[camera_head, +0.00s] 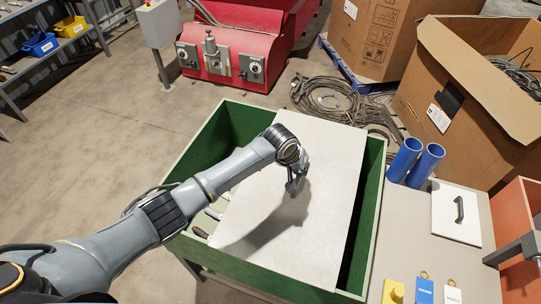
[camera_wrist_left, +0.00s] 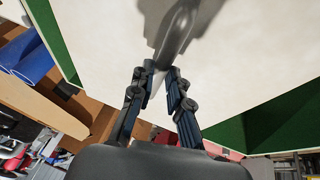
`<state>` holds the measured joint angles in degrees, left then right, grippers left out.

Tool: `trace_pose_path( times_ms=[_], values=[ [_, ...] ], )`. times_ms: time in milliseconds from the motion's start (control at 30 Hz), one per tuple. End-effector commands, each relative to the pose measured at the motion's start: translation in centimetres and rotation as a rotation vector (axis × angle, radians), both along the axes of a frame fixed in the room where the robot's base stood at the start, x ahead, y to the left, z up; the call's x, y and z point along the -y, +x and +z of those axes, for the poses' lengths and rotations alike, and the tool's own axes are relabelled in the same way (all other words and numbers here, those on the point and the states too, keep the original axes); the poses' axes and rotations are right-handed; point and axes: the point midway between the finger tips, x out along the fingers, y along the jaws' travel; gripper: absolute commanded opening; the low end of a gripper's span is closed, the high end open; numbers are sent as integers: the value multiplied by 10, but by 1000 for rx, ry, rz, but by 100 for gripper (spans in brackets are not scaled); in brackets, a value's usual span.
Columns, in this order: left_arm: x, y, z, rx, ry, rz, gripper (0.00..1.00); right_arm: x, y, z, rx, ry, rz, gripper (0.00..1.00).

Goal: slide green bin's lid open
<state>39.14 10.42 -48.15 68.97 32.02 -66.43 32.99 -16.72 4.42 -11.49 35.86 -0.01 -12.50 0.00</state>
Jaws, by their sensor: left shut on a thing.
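The green bin (camera_head: 226,109) stands in the middle of the head view. Its pale flat lid (camera_head: 325,150) lies across the middle and right of the bin's top. The bin is uncovered on the left, with a narrow green gap on the right. My left gripper (camera_head: 297,184) is over the lid, near its middle. In the left wrist view the fingers of my left gripper (camera_wrist_left: 164,75) are close together at the end of a grey handle (camera_wrist_left: 178,30) on the lid. They are shut on it. In the head view the gripper hides the handle. My right gripper is not in view.
Two blue tubes (camera_head: 404,160) stand on a side table (camera_head: 410,235) with a white panel with a handle (camera_head: 457,212) and several tags. An orange bin (camera_head: 515,208) is at the far right. Coiled cable (camera_head: 335,100) and cardboard boxes (camera_head: 470,90) lie behind. Floor is clear at left.

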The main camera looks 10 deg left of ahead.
Motion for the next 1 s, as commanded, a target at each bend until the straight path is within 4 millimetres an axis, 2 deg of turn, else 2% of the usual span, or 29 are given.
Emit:
trace_pose_path(
  times_ms=[33,100,300,500,867,900,967,1000],
  values=[
    [18,-3,1,-2,-8,-5,0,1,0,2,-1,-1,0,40],
    [32,-5,1,-2,-7,-4,0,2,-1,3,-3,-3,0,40],
    [61,-9,0,0,-5,-4,0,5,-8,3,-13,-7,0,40],
    [71,-10,0,1,-3,-2,0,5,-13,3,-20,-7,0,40],
    [71,-9,0,3,-3,-1,0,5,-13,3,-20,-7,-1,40],
    [71,-9,0,3,-3,-1,24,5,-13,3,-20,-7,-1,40],
    [71,-9,0,3,-3,-1,37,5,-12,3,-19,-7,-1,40],
    [71,-9,0,2,-2,-1,39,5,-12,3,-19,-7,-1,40]
  ],
)
